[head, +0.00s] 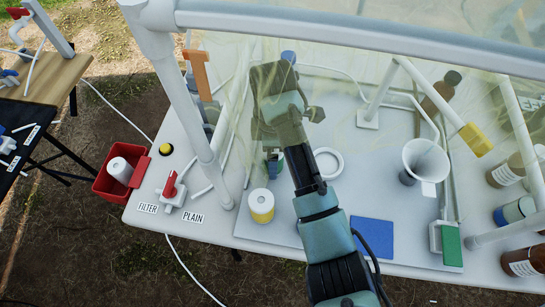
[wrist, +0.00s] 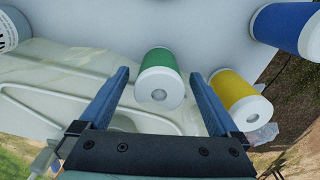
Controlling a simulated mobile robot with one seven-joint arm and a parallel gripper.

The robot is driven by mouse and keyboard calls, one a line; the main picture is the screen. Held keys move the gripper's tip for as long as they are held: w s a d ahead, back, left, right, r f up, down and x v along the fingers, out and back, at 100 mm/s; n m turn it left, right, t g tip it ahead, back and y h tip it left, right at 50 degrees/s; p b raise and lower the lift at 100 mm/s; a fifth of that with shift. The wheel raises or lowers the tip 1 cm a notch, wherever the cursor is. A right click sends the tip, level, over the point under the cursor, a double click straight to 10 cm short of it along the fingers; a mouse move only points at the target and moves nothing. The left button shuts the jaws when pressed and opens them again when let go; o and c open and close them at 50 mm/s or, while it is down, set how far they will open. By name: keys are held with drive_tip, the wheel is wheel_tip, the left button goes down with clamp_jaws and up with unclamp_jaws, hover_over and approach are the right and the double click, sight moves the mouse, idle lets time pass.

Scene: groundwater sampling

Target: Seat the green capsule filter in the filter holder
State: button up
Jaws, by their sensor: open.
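The green capsule filter (wrist: 160,72), with white ends, shows between my two fingers in the wrist view. My gripper (wrist: 162,95) is open, with a finger to each side of the capsule and gaps left on both sides. In the head view my gripper (head: 273,165) is low over the grey mat, and it and my arm largely hide the green capsule. A white ring (head: 328,164) lies just right of my arm; I cannot tell whether it is the filter holder.
A yellow capsule (head: 261,206) stands close to my gripper, and also shows in the wrist view (wrist: 230,86). A blue capsule (wrist: 285,27) is farther off. White frame posts (head: 195,100) and a clear sheet surround the table. A red bin (head: 107,188) stands left; brown bottles are right.

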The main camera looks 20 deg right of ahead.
drive_tip(key=c, duration=1.4)
drive_tip(key=shift+c, duration=0.2)
